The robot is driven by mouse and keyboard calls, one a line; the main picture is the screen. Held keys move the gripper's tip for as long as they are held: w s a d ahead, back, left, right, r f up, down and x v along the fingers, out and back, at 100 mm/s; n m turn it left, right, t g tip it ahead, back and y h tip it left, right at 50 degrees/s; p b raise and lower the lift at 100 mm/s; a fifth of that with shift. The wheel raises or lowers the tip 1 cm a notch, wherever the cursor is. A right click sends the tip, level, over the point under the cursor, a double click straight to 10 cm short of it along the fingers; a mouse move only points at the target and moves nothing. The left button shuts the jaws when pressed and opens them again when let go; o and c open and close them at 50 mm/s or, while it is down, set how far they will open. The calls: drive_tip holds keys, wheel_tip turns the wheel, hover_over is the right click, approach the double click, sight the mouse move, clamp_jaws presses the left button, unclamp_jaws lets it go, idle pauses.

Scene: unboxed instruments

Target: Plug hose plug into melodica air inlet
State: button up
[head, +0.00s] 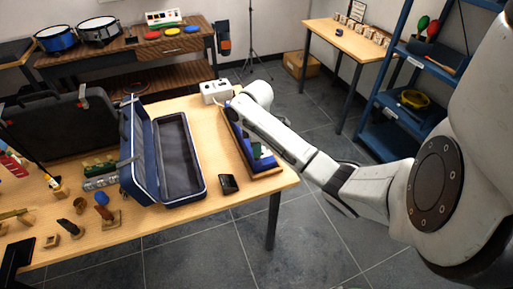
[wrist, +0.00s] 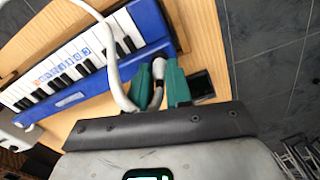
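The blue melodica (wrist: 95,62) with black and white keys lies at the upper left in the wrist view. In the head view, a blue strip of it (head: 240,138) shows beside my arm. My gripper (wrist: 160,82) has green fingers at the melodica's right end. The pale hose plug (wrist: 158,68), with a dark band, sits between the fingers, which appear closed around it. Its tip is close to the melodica's end; I cannot tell whether it touches. The white hose (wrist: 110,50) loops down toward the gripper. The air inlet is not clearly visible.
A white box (head: 216,91) is at the table's far end. Small items crowd the left side.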

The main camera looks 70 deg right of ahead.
drive_tip(key=o, duration=0.4)
drive_tip(key=shift+o, duration=0.2)
wheel_tip(320, 180, up, 11)
drive_tip(key=p, duration=0.3)
drive_tip(key=shift+f, duration=0.15)
